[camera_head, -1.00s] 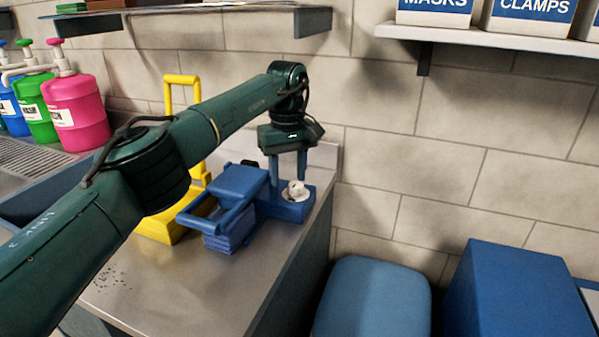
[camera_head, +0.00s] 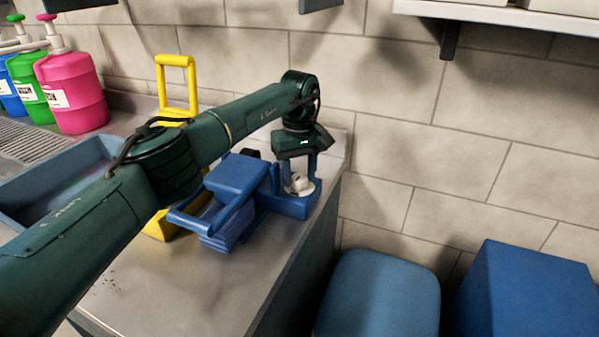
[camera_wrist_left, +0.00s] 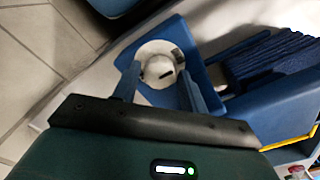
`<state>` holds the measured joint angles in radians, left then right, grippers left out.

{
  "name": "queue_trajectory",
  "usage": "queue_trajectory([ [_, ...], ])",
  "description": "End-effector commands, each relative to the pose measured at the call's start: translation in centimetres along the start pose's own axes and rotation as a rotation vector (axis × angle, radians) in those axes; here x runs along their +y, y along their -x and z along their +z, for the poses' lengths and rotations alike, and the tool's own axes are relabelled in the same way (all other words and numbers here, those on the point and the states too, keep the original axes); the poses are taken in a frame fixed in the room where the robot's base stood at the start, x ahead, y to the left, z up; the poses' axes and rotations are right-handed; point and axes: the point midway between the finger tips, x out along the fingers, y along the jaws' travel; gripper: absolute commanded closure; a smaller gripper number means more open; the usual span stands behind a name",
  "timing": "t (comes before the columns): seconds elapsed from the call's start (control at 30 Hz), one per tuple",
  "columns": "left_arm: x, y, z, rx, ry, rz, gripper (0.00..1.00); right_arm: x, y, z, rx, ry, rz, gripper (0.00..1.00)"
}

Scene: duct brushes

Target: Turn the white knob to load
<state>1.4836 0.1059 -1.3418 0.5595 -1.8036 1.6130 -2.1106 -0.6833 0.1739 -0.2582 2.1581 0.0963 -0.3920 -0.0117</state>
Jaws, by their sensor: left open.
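The white knob (camera_head: 300,184) sits on the blue base at the right end of the blue device (camera_head: 238,176) on the counter. My left gripper (camera_head: 301,180) is open and points down at the knob. In the left wrist view its two blue fingers (camera_wrist_left: 157,82) stand on either side of the knob's near part; I cannot tell whether they touch it. My right gripper is not in view.
A yellow device with an upright handle (camera_head: 176,88) stands behind my left arm. Pink (camera_head: 72,92), green and blue pump bottles stand at the back left. A blue tray (camera_head: 60,180) lies left. Blue bins (camera_head: 378,295) stand right of the counter, below its edge.

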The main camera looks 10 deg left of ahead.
Motion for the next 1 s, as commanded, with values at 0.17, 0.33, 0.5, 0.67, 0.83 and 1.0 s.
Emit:
queue_trajectory([
  [0.17, 0.02, -0.38, 0.00, 0.001, 0.000, 0.001, 0.57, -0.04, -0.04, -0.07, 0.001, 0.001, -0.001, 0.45],
  [0.33, 0.02, -0.36, 0.00, 0.001, 0.000, 0.001, 0.60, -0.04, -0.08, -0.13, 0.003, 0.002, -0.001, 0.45],
  [0.5, 0.02, -0.34, 0.00, 0.000, 0.000, 0.000, 0.74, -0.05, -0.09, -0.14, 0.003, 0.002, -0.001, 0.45],
  [0.67, 0.01, -0.33, 0.00, 0.000, 0.000, 0.000, 0.87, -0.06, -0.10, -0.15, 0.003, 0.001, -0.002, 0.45],
  [0.83, 0.00, -0.31, -0.01, 0.000, 0.005, 0.000, 0.89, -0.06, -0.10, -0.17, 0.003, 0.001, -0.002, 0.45],
  [1.0, 0.01, -0.27, -0.02, 0.000, 0.043, 0.000, 0.89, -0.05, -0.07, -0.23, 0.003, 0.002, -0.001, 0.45],
])
